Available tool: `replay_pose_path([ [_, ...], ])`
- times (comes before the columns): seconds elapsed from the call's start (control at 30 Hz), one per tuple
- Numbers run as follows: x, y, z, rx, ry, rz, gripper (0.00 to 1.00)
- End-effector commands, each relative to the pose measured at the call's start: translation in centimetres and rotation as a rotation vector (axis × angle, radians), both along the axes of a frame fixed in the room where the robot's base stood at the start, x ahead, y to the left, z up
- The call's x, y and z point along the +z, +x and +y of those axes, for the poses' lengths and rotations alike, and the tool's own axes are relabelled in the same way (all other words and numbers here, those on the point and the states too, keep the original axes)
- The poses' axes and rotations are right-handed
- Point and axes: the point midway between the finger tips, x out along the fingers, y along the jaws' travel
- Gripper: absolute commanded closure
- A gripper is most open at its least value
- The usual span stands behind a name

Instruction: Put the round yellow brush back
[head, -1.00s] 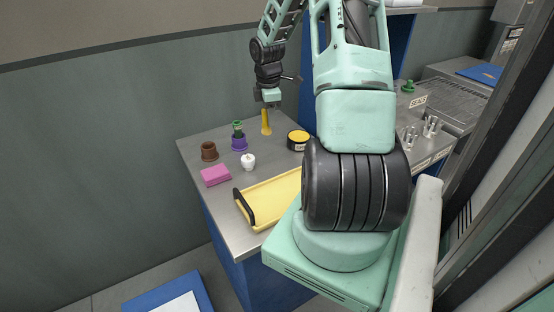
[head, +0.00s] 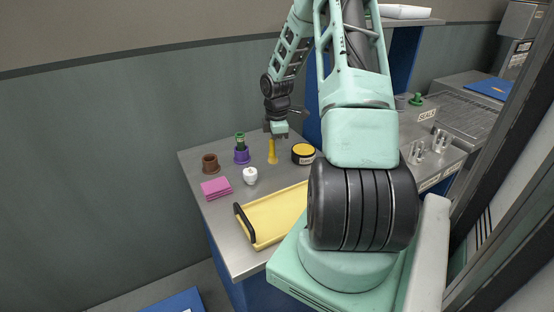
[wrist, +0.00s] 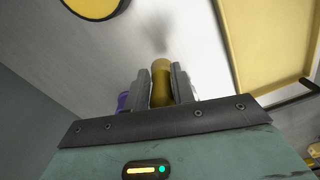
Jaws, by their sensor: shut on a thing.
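The yellow brush (head: 272,152) is upright under my gripper (head: 278,134) at the back of the grey counter. The wrist view shows the brush (wrist: 161,84) between the two grey fingers of my gripper (wrist: 161,88), which are shut on it. Its lower end is close to the counter top; I cannot tell whether it touches. A purple holder (head: 242,157) with a green-topped piece (head: 240,141) in it stands to the left. A brown cup (head: 210,164) stands further left.
A black round tub with a yellow top (head: 303,154) stands close on the right. A white small item (head: 250,176), a pink sponge stack (head: 216,188) and a yellow tray with a black handle (head: 262,232) lie nearer. The wall is just behind.

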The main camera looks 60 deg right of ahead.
Motion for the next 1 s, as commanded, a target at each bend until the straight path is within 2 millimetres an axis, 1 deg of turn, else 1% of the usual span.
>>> replay_pose_path([
  [0.17,-2.5,0.0,0.1,0.001,0.002,0.002,0.98],
  [0.33,-4.2,0.0,0.0,0.001,0.000,0.001,0.98],
  [0.43,-4.6,0.0,0.0,0.000,-0.001,0.001,0.98],
  [0.73,-4.9,0.0,0.0,0.000,-0.001,0.001,0.98],
  [0.77,-4.9,0.0,0.0,0.000,-0.001,0.000,0.67],
  [0.8,-4.8,0.0,0.0,0.000,-0.001,0.000,0.56],
  [0.83,-4.8,0.0,0.0,0.000,-0.001,0.000,0.53],
  [1.0,-4.8,0.0,0.0,0.000,-0.001,0.000,0.53],
])
